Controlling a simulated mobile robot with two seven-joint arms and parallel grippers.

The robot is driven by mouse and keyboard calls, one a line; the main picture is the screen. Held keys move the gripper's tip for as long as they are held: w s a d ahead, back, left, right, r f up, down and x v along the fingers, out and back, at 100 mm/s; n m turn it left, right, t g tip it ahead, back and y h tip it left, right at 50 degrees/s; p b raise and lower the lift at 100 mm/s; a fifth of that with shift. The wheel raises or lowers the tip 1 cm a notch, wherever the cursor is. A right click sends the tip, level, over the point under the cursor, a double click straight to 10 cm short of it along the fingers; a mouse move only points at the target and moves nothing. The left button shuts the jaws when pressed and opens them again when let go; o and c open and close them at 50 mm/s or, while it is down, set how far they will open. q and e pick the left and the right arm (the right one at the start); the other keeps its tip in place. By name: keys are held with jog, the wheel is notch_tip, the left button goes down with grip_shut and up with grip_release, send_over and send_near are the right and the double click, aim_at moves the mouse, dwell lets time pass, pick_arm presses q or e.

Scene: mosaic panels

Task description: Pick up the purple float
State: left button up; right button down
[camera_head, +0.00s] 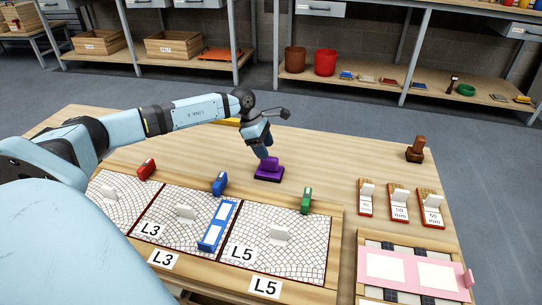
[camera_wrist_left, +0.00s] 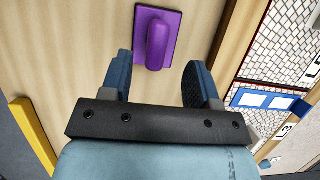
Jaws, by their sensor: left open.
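The purple float (camera_head: 269,170) lies flat on the wooden table, handle up, behind the mosaic panels. It also shows in the left wrist view (camera_wrist_left: 157,40), at the top centre, with its handle running lengthwise between the lines of my fingers. My left gripper (camera_head: 264,150) is above and just behind the float in the head view. It also shows in the left wrist view (camera_wrist_left: 160,78), with its two blue fingers spread apart and nothing between them. The float lies ahead of the fingertips; I cannot tell the exact gap. My right gripper is in neither view.
Red (camera_head: 146,169), blue (camera_head: 219,183) and green (camera_head: 306,200) tools stand along the panels' back edge. A blue frame (camera_head: 217,225) lies across the L3 panel. A yellow bar (camera_wrist_left: 33,134) lies left in the wrist view.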

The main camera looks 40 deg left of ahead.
aim_at(271, 162)
pick_arm(q)
jog(key=shift+b+x, duration=0.5)
jog(key=shift+x, duration=0.95)
jog(key=x, duration=0.1)
jog(key=b+x, duration=0.2)
jog(key=shift+a+f, duration=0.15)
jog(key=shift+f, duration=0.3)
jog(key=shift+w+f, duration=0.1)
jog(key=shift+f, duration=0.1)
jog(key=shift+r, duration=0.1)
grip_shut()
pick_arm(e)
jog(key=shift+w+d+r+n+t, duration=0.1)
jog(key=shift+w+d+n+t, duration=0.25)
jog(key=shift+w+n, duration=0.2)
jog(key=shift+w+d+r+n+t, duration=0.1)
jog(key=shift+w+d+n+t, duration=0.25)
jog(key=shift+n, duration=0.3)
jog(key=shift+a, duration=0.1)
